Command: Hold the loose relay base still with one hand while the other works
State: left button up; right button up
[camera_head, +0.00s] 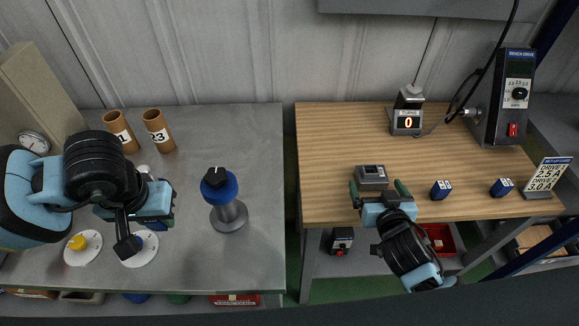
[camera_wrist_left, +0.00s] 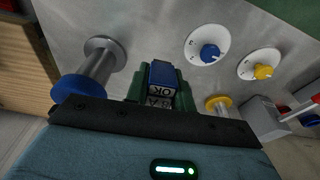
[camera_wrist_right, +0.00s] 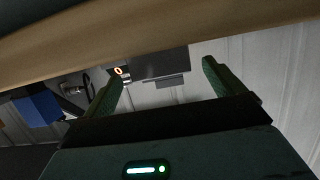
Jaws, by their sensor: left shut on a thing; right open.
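The loose relay base, which I take to be the grey box (camera_head: 371,176), sits near the front edge of the wooden bench. My right gripper (camera_head: 377,185) is open at that edge, with one finger toward either side of the box. In the right wrist view a dark grey block (camera_wrist_right: 160,65), seemingly the same box, shows between the spread fingers, not visibly gripped. My left gripper (camera_head: 160,220) is over the grey bench, shut on a blue block with a white lettered label (camera_wrist_left: 161,78). In the head view that block is mostly hidden.
Two blue blocks (camera_head: 441,189) (camera_head: 502,187) lie right of the grey box. A counter (camera_head: 407,121) and a drive unit (camera_head: 509,97) stand behind. A blue-topped post (camera_head: 227,205), two dials (camera_head: 83,246) (camera_head: 139,249) and two tubes (camera_head: 158,131) occupy the grey bench. A gap separates the benches.

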aim_at(375, 184)
jog(key=shift+x, duration=1.7)
jog(key=shift+c, duration=0.2)
jog(key=c, duration=1.2)
jog(key=o, duration=1.2)
jog(key=shift+s, duration=0.1)
